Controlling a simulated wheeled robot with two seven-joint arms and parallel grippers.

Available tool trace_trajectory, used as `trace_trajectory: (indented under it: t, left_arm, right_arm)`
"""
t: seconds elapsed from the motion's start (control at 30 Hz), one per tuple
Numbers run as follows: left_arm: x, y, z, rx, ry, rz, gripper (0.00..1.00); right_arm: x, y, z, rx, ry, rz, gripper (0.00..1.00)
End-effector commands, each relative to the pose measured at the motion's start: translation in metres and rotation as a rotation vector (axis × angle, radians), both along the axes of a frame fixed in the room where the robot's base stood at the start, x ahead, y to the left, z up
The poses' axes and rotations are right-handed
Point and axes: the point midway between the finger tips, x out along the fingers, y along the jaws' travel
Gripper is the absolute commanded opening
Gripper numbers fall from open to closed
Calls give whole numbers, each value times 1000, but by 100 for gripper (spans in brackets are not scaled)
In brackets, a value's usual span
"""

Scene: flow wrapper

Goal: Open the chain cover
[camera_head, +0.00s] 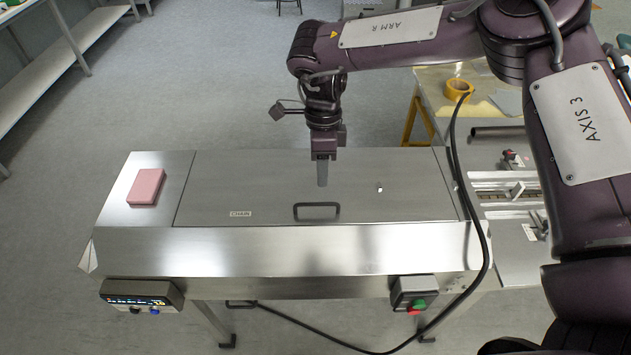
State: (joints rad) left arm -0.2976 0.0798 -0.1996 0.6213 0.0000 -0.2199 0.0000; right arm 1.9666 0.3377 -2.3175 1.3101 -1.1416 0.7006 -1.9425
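The chain cover (230,180) is a flat steel lid on top of the machine, lying closed, with a small "CHAIN" label (241,214) near its front left. Its dark bar handle (317,211) sits near the front edge, in the middle. My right gripper (322,182) points down above the lid, a little behind the handle, and looks apart from it. Its fingers show edge-on as one narrow grey shape, so I cannot tell whether they are open or shut. My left gripper is out of view.
A pink block (146,186) lies on the steel top left of the cover. A control panel (142,294) and a button box (412,293) hang on the front. A black cable (486,240) runs down the right side. A yellow tape roll (458,89) lies on a table behind.

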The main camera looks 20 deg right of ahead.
Motion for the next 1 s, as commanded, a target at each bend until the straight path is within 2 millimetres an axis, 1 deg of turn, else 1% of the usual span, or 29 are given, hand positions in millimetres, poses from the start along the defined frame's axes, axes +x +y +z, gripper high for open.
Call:
trace_trajectory:
  t: [0.07,0.17,0.4,0.5,0.6,0.73,0.93,1.0]
  left_arm:
    - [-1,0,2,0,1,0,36]
    - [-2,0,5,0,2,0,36]
    - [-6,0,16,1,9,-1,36]
    - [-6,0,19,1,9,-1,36]
    - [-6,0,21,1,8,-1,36]
    - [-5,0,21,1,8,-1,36]
    - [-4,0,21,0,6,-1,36]
    - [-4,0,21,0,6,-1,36]
  right_arm:
    - [-1,-6,2,-8,2,4,31]
    - [-3,-6,-8,-11,4,3,31]
    - [-11,-3,-46,-10,5,3,31]
    - [-13,-2,-59,-9,3,4,31]
    - [-14,-2,-68,-9,3,3,31]
    - [-14,-1,-72,-8,-1,3,31]
    - [-14,-1,-73,-8,-1,3,31]
    - [-14,-1,-73,-8,-1,3,22]
